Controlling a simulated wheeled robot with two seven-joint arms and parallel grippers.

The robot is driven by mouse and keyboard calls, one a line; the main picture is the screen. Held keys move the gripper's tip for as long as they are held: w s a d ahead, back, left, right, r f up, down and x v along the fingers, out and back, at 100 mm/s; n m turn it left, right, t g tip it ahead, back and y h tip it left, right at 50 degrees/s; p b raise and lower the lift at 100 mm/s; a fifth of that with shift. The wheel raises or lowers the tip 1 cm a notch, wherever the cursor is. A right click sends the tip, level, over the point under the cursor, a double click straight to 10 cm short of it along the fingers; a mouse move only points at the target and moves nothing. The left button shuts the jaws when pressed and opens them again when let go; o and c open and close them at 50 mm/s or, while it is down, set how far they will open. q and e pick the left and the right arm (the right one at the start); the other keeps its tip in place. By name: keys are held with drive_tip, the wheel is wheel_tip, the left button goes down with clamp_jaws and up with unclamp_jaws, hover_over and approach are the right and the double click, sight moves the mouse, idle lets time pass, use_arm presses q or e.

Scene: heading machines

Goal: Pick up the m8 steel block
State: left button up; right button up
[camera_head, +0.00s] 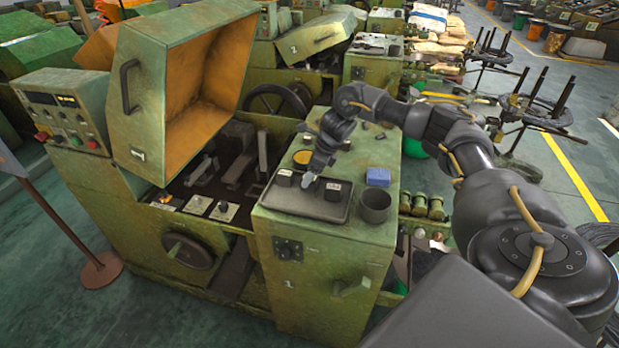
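A dark tray (304,204) lies on top of the green machine cabinet. Two small dark blocks with pale labels stand in it: the left block (284,178) and the right block (333,192). The labels are too small to read, so I cannot tell which is the m8 steel block. My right gripper (308,181) points down over the tray, between the two blocks and a little nearer the left one. Its grey fingertips are small here, and I cannot tell whether they are open or touch anything. My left gripper is not in view.
A blue block (378,176) and a dark cup (375,206) stand right of the tray. A round yellow-topped item (302,157) sits behind it. The raised machine hood (180,80) stands to the left, above the open machine bed.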

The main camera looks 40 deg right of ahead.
drive_tip(key=shift+x, duration=0.8)
drive_tip(key=shift+d+r, duration=0.1)
clamp_jaws()
